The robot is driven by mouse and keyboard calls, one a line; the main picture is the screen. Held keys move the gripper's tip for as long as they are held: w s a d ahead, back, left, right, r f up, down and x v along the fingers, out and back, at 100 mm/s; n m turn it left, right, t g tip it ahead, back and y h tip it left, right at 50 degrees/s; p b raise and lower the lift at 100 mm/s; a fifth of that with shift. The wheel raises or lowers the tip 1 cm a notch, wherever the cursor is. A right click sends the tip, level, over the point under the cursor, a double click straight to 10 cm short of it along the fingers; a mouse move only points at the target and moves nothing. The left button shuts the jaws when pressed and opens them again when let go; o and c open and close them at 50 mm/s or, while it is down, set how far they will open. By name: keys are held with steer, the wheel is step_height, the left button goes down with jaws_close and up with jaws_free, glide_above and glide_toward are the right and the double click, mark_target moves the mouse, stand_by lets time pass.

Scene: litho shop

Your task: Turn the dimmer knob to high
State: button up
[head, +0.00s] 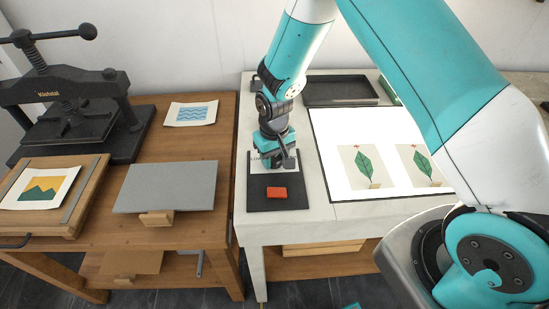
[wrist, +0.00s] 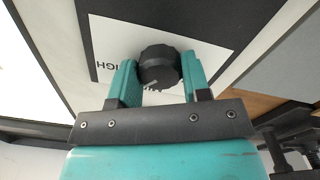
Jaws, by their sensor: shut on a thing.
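The dimmer knob (wrist: 159,67) is black and ribbed, with a pale pointer line on its face. It stands on a white label plate (wrist: 205,52) on a dark panel (wrist: 150,14). In the head view my gripper (head: 276,150) is over the back part of the panel (head: 262,203) and hides the knob. A red block or switch (head: 276,193) is at the panel's front.
A lit light table (head: 330,185) with two leaf prints is right of the panel. A dark tray (head: 340,90) lies behind. On the wooden table at left are a grey slab (head: 170,185), a wave print (head: 191,113) and a black press (head: 70,105).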

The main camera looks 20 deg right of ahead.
mark_target(275, 157)
steer(key=m+b, duration=0.1)
steer(key=m, duration=0.5)
steer(key=shift+w, duration=0.1)
steer(key=shift+r, duration=0.1)
stand_by(0.5)
steer(key=o, duration=0.9)
steer(key=shift+d, duration=0.1)
step_height(275, 157, up, 17)
steer(key=shift+r+b, duration=0.15)
steer(key=shift+b, duration=0.75)
